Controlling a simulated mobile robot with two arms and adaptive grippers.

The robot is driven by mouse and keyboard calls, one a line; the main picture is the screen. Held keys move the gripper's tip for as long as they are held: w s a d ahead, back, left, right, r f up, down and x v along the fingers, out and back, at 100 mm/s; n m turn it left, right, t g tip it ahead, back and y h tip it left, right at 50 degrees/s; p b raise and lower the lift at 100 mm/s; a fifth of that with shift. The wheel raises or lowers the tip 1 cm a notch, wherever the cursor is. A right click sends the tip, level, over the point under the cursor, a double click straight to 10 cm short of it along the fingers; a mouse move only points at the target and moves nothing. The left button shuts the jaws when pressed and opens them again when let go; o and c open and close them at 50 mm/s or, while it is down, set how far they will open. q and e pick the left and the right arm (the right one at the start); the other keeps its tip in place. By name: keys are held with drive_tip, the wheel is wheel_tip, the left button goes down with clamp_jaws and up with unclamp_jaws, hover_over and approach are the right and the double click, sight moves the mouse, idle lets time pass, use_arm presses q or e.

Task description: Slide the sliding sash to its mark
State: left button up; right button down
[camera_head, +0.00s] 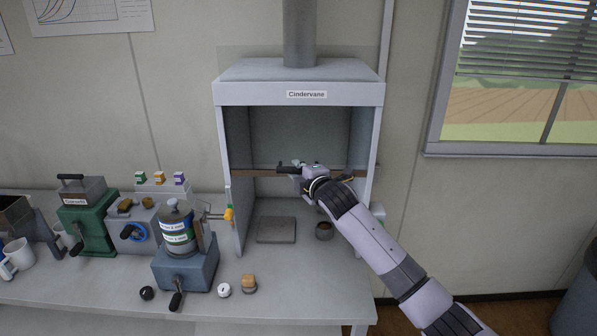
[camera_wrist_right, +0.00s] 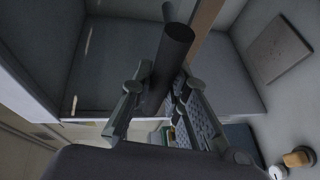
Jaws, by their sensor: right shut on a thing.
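The sliding sash shows as a faint clear pane with a brown bottom rail (camera_head: 258,173) across the front opening of the fume hood (camera_head: 230,93) labelled Cindervane. The rail hangs about midway up the opening, and free space shows below it. A dark bar handle (camera_head: 289,169) sits on the rail. My right gripper (camera_head: 302,170) is at the rail, shut on the handle. In the right wrist view the dark round handle (camera_wrist_right: 168,62) lies between my two fingers (camera_wrist_right: 157,100). I cannot make out the mark for certain. My left gripper is out of view.
A flat grey plate (camera_head: 276,230) and a small dark cup (camera_head: 324,231) stand on the hood floor. A blue-grey machine (camera_head: 187,268) and a green grinder (camera_head: 88,228) crowd the bench left.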

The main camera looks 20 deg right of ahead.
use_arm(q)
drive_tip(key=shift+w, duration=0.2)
use_arm(e)
drive_tip(key=shift+r, duration=0.1)
drive_tip(key=c, duration=1.5)
unclamp_jaws()
drive_tip(key=shift+c, duration=0.2)
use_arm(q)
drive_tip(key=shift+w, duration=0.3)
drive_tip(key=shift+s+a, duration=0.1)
use_arm(e)
drive_tip(key=v, duration=1.2)
